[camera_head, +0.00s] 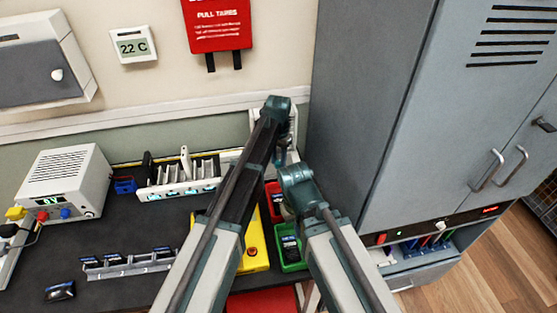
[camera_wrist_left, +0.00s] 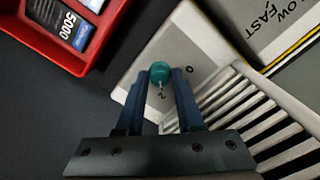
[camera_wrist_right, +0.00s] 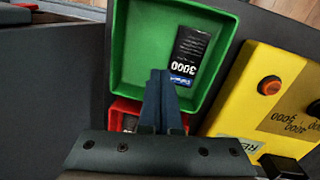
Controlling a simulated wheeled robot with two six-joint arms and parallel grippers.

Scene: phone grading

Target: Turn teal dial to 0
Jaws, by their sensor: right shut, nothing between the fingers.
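The teal dial (camera_wrist_left: 160,70) sits on a pale panel (camera_wrist_left: 188,45) in the left wrist view. Its white pointer line aims toward the printed 2, and a 0 is printed to the right of the dial. My left gripper (camera_wrist_left: 160,78) has one finger on each side of the dial, and the fingers look closed against it. In the head view my arm hides the dial. My right gripper (camera_wrist_right: 162,76) is shut and empty, over the edge between a green bin (camera_wrist_right: 137,45) and a red bin.
A slotted white rack (camera_wrist_left: 240,110) stands close beside the dial panel. A red bin (camera_wrist_left: 40,50) with packs lies on its other side. A yellow box (camera_wrist_right: 250,85) with an orange button is beside the green bin. A tall grey cabinet (camera_head: 365,100) bounds the right side.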

